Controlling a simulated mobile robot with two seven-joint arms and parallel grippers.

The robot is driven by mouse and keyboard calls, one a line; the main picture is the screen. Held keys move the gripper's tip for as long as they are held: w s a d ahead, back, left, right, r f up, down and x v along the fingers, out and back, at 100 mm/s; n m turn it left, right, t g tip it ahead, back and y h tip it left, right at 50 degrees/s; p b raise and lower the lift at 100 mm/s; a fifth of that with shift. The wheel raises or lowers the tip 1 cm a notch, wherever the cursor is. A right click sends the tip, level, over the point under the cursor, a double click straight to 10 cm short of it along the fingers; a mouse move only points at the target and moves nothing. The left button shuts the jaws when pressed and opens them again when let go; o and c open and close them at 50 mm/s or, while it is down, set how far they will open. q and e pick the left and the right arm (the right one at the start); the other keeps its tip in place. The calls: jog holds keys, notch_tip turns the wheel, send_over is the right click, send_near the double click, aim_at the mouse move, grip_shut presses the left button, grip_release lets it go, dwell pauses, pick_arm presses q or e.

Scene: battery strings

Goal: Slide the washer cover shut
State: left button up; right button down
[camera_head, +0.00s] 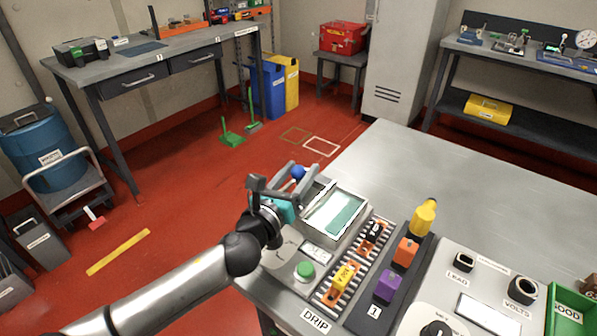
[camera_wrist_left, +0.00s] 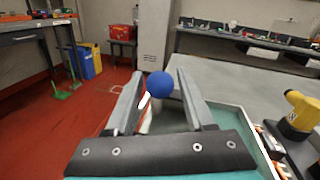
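The washer is a grey box (camera_head: 362,213) on the near left of the metal bench. Its top shows a light panel with a teal area (camera_head: 338,218); I cannot tell clearly where the cover's edge lies. A round blue knob (camera_head: 298,172) on a pale stem is at the washer's far left corner. My left gripper (camera_head: 297,168) is open, with its fingers pointing away from me toward the knob. In the left wrist view the knob (camera_wrist_left: 158,85) sits between the fingertips, with a gap on each side. My right gripper is not in view.
Right of the washer are a DRIP rack (camera_head: 328,297) with orange and yellow blocks, a dark strip with purple (camera_head: 387,286) and orange blocks, and a yellow bottle-shaped tool (camera_head: 424,217). A green button (camera_head: 305,270) is in front. The bench's far part (camera_head: 450,170) is clear.

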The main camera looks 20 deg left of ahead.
pick_arm(q)
grip_shut()
dwell(1.1)
